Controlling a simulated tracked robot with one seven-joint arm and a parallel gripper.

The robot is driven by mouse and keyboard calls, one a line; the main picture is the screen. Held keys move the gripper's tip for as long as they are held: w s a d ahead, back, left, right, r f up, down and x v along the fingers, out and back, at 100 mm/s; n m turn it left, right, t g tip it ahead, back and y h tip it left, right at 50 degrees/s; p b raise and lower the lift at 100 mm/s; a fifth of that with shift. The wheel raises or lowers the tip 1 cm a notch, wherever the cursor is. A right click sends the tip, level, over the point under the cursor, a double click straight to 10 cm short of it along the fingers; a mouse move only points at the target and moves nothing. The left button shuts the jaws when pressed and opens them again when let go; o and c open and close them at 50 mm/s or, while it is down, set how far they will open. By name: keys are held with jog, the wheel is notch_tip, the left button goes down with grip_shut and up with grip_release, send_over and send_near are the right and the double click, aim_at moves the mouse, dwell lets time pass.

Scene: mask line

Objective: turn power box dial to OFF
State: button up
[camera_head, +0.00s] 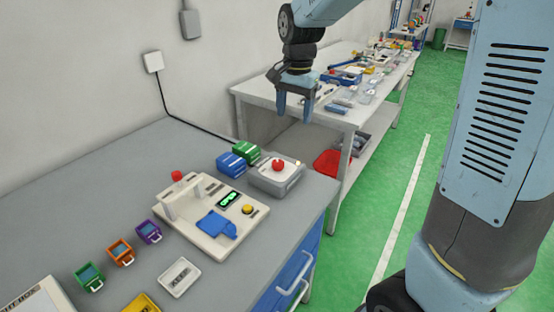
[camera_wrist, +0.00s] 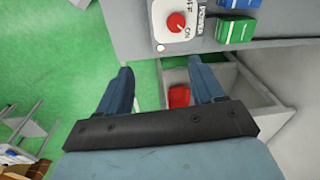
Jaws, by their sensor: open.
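The power box (camera_head: 276,176) is a light grey box with a red dial (camera_head: 279,165) on top. It stands near the back right corner of the grey workbench. In the wrist view the power box (camera_wrist: 193,20) is at the top edge, with its red dial (camera_wrist: 176,22), the letters ON and part of OFF beside it. I cannot tell for sure which way the dial points. My gripper (camera_head: 295,112) is open and empty, in the air above and beyond the box, pointing down. In the wrist view its two fingers (camera_wrist: 163,75) are spread wide, below the box in the picture.
Blue (camera_head: 232,165) and green (camera_head: 246,153) blocks sit beside the box. A beige machine (camera_head: 210,214) stands in front of it. Small coloured bins, including a purple one (camera_head: 149,232), are further left. A second table (camera_head: 250,93) with tools stands behind. Green floor lies right.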

aim_at(278, 162)
jog(key=shift+m+g, duration=0.4)
jog(key=shift+m, duration=0.1)
jog(key=w+a+f, duration=0.1)
jog(key=f, duration=0.4)
jog(key=w+a+f, duration=0.1)
jog(key=f, duration=0.5)
jog(key=a+f, duration=0.2)
jog(key=f, duration=0.4)
jog(key=shift+w+f, duration=0.25)
jog(key=shift+w, duration=0.15)
jog(key=shift+c, duration=0.2)
jog(key=c, duration=1)
